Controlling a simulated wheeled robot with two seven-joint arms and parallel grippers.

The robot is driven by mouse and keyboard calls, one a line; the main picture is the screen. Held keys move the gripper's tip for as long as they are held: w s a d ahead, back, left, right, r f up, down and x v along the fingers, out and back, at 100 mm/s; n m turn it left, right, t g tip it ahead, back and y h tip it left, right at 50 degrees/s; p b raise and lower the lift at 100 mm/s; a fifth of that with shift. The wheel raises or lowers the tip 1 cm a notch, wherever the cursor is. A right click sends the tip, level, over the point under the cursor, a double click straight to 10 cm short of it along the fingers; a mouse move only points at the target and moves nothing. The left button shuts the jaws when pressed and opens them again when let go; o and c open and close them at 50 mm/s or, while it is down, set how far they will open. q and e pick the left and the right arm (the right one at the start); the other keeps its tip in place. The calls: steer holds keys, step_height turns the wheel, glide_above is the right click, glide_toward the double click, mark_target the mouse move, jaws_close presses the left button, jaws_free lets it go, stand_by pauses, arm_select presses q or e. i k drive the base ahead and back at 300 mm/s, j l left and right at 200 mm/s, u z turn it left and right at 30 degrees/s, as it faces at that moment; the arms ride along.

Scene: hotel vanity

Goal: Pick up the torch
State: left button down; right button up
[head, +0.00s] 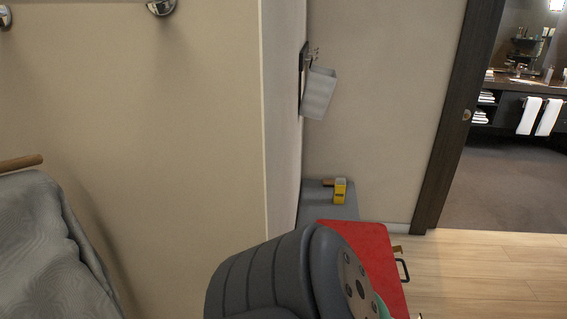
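A small yellow item with a grey top (340,190) stands on a grey surface (313,196) near the wall corner. It may be the torch, but it is too small to tell for sure. A short brown piece shows at its left side. Neither of my grippers shows in the head view. A dark grey rounded arm link of mine fills the bottom middle and hides part of what lies behind it.
A red panel (368,248) with a dark handle (403,270) stands in front of the grey surface. A light grey bin-like holder (318,93) hangs on the wall. A doorway at right shows a vanity with white towels (529,116). Wood floor (490,270) at lower right is clear.

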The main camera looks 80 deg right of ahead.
mark_target(340, 183)
steer(key=k+z, duration=0.25)
steer(key=z, duration=0.2)
steer(key=k+l+z, duration=0.1)
steer(key=z, duration=0.3)
steer(key=j+z, duration=0.2)
steer(key=z, duration=1.8)
steer(key=j+z, duration=0.35)
steer(key=j, duration=0.4)
steer(key=i+l+u, duration=0.15)
steer(key=l+u, duration=0.3)
steer(key=l, duration=0.2)
steer(key=l+u, duration=0.45)
steer(key=l, duration=0.25)
steer(key=l+u, duration=0.45)
steer(key=l, duration=0.25)
steer(key=k+l+u, duration=0.2)
steer(key=l+u, duration=0.2)
steer(key=l, duration=0.2)
steer(key=i+l+u, duration=0.2)
steer(key=l, duration=1.25)
steer(key=l+u, duration=0.2)
steer(key=l, duration=1.25)
